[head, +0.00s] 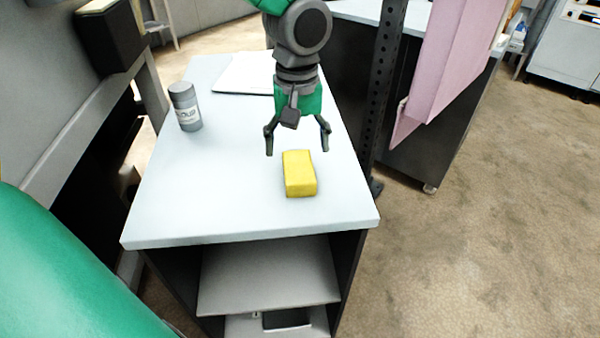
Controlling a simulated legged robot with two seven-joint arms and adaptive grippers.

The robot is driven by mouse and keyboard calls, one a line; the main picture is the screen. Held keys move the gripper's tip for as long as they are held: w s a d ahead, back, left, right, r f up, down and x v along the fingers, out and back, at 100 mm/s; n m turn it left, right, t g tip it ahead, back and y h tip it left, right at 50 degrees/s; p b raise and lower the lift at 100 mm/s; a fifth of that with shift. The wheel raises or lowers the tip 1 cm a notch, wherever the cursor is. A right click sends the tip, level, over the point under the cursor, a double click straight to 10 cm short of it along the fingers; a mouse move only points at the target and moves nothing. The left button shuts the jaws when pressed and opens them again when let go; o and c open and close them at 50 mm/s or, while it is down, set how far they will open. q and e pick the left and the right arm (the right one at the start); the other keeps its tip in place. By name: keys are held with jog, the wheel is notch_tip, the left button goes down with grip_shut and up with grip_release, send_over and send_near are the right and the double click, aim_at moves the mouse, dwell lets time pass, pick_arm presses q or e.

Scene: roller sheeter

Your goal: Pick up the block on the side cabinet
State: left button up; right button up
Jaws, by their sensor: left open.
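A yellow block (299,174) lies on the white top of the side cabinet (215,218), right of its middle and near the front. My left gripper (297,150) reaches in from the top of the head view and points down. Its two fingers are spread open and empty. The fingertips appear just behind and above the block, and the block is not between them in the picture. I cannot tell the exact height of the fingertips over the top. My right gripper is not in view.
A grey canister (185,107) stands on the cabinet's left side. A flat white item (245,73) lies at its back. A dark perforated post (380,90) and a pink panel (440,70) stand to the right. Open shelves (268,275) are below the top.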

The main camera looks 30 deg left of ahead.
aim_at(299, 179)
pick_arm(q)
notch_tip(299, 179, down, 6)
jog(key=shift+w+d+r+b, duration=0.1)
jog(key=shift+b, duration=0.35)
jog(key=c, duration=1.5)
